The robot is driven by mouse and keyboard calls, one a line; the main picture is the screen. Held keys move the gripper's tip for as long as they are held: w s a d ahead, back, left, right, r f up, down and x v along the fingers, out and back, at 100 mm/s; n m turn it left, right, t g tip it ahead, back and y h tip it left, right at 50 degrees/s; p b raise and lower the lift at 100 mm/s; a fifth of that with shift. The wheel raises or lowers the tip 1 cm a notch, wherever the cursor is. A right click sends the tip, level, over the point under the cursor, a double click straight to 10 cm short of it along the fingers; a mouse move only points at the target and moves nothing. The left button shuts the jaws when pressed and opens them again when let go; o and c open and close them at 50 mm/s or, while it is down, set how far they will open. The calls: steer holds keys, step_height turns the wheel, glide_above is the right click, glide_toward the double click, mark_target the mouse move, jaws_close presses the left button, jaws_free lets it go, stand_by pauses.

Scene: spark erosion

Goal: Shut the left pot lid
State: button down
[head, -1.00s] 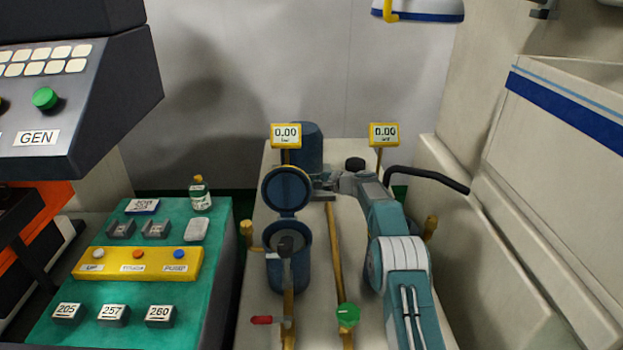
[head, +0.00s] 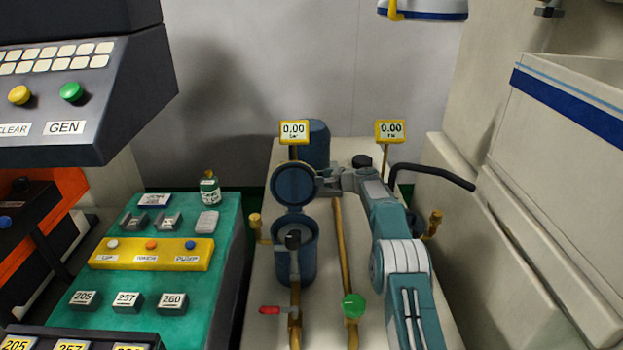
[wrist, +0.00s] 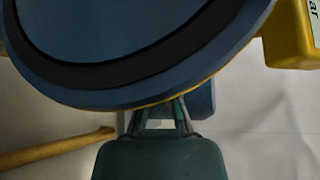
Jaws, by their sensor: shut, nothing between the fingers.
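The left pot (head: 309,262) is a dark blue cylinder on the pale bench. Its round blue lid (head: 295,185) stands open, raised above the pot's back edge with its ringed inner face toward the head camera. My gripper (head: 324,182) is shut and empty, at the lid's right edge. In the wrist view the lid (wrist: 130,40) fills the top, and my gripper (wrist: 163,105) points at its lower rim. The fingertips meet the rim in that picture; I cannot tell whether they touch it.
A green knob (head: 353,306) is on the right pipe. Two yellow gauges (head: 294,131) (head: 391,131) stand behind. A black curved handle (head: 432,174) lies right of my arm.

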steer(key=shift+a, duration=0.4)
steer(key=shift+s+d+r+n, duration=0.2)
steer(key=shift+n, duration=0.1)
steer(key=shift+s+a+r+t+y, duration=0.15)
steer(key=shift+s+r+t+y, duration=0.05)
steer(key=shift+t+y, duration=0.1)
